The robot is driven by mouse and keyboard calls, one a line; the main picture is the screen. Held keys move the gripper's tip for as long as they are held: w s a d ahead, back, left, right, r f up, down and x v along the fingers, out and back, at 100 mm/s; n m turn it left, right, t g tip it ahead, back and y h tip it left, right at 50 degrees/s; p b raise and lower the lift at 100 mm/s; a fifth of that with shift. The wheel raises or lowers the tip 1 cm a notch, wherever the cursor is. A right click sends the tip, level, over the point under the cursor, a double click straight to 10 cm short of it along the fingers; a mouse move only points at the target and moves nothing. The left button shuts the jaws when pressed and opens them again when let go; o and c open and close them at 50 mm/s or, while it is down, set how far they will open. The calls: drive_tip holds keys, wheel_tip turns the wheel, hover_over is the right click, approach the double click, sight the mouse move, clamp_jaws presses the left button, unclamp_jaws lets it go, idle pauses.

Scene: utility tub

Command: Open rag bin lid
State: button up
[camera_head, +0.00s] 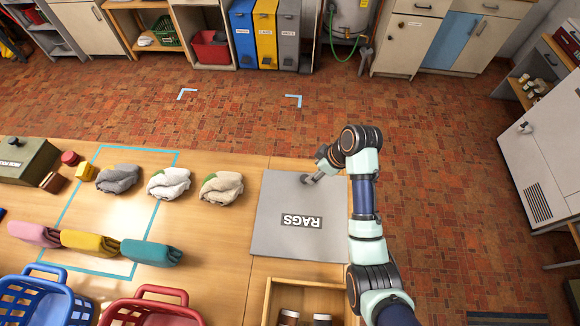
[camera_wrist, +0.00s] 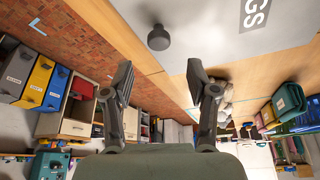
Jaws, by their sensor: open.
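The rag bin lid (camera_head: 275,240) is a flat grey square plate marked RAGS, lying level in the table top in the head view. Its grey round knob (camera_wrist: 158,38) shows in the wrist view, beyond and between my fingertips, with a gap on both sides. My gripper (camera_wrist: 158,72) is open and empty, its two dark fingers spread apart. In the head view my gripper (camera_head: 318,168) is at the lid's far right corner, close to the knob; my wrist partly hides this spot, and I cannot tell its exact height above the lid.
Folded rags, including a white one (camera_head: 168,184) and a teal one (camera_head: 151,252), lie left of the lid. A blue basket (camera_head: 45,300) and a red basket (camera_head: 150,308) stand at the near left. An open wooden compartment (camera_head: 268,300) lies just nearer than the lid.

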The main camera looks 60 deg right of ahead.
sight(305, 178)
drive_tip(key=b+x, duration=0.1)
drive_tip(key=x, duration=0.6)
drive_tip(key=shift+w+f+b, duration=0.1)
drive_tip(key=shift+f+b, duration=0.05)
drive_tip(key=shift+b, duration=0.15)
clamp_jaws()
